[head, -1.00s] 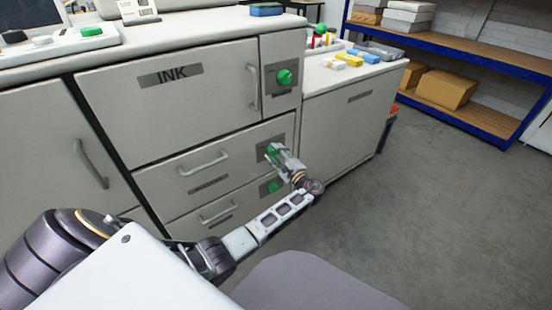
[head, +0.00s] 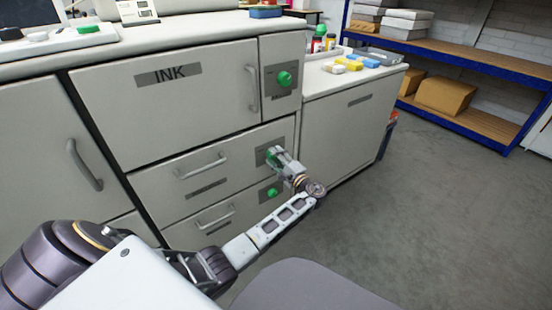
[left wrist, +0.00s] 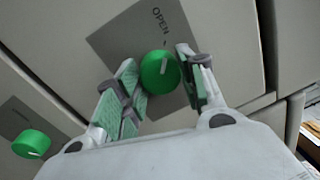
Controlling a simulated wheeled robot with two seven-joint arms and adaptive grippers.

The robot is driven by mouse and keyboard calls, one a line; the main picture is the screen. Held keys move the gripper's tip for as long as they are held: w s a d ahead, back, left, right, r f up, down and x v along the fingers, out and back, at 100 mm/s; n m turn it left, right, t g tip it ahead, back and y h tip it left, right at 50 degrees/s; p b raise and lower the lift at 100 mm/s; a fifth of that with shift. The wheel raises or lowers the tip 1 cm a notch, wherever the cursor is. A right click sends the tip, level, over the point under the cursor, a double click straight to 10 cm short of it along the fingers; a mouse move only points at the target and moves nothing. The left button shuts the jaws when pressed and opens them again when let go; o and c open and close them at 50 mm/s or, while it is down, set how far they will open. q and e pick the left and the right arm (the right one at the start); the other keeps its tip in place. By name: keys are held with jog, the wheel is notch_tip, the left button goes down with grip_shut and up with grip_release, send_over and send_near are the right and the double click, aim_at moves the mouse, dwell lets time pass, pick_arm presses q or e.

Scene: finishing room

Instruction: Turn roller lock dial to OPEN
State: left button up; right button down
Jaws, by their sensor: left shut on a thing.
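A green dial (left wrist: 158,73) sits on a grey plate (left wrist: 115,38) marked OPEN. Its pale pointer line is turned roughly toward the OPEN mark. My left gripper (left wrist: 160,88) is shut on this dial, with one finger on either side of it. In the head view the left gripper (head: 280,160) reaches the dial plate at the right end of the middle drawer (head: 200,170) and mostly covers the dial. The drawer's name label (head: 206,189) is too small to read. My right gripper is not in view.
A second green dial (head: 285,79) is on the INK door's right side, and another (head: 272,192) is on the drawer below. Drawer handles (head: 202,167) stick out to the left. A lower cabinet (head: 345,125) stands at right. The floor (head: 420,220) beyond is clear.

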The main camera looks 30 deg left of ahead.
pick_arm(q)
jog(key=o, duration=1)
jog(key=shift+d, duration=0.15)
jog(key=shift+v, duration=5.85)
jog(key=shift+s, duration=0.15)
